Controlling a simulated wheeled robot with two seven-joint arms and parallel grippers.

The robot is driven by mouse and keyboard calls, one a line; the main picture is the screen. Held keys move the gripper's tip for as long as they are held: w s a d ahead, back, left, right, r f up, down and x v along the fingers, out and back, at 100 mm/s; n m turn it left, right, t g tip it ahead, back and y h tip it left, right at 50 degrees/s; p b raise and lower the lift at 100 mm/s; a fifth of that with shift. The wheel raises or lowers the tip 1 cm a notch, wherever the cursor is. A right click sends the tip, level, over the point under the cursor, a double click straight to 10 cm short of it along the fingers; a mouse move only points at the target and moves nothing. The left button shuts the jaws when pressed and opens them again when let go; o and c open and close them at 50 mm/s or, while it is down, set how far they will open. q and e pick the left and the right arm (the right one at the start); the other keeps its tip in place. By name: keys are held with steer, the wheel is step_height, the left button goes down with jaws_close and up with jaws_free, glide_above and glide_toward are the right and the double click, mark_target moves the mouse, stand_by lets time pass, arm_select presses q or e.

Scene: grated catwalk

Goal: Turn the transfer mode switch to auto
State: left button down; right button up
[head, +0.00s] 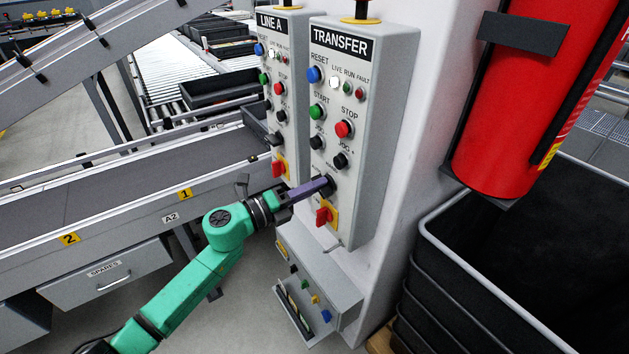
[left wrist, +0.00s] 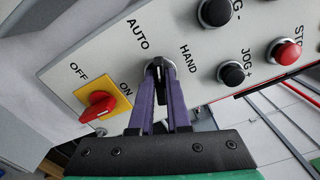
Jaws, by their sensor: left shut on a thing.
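The transfer panel (head: 371,170) is a grey box headed TRANSFER, mounted on a white pillar. Its mode switch (left wrist: 158,64) is a small black knob between the AUTO and HAND labels, seen in the left wrist view. My left gripper (left wrist: 160,76) has its purple fingers shut on this knob, one on each side. Which label the knob points to is hard to tell. My right gripper is in neither view.
A red and yellow ON/OFF switch (head: 325,215) sits just below the mode switch. Black jog buttons (head: 340,160) sit above. The similar LINE A panel (head: 285,95) stands to the left. A red cylinder (head: 522,110) and black crates (head: 440,260) stand at the right.

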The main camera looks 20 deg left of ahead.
arm_select(q)
steer(key=shift+f+n+p, duration=0.15)
steer(key=shift+n+p, duration=0.95)
steer(key=shift+n, duration=1.1)
steer(key=c, duration=0.9)
jaws_free()
steer(key=shift+a, duration=0.1)
steer(key=b+v, duration=0.4)
steer(key=v, duration=1)
steer(key=shift+s+a, duration=0.1)
steer(key=shift+s, duration=0.15)
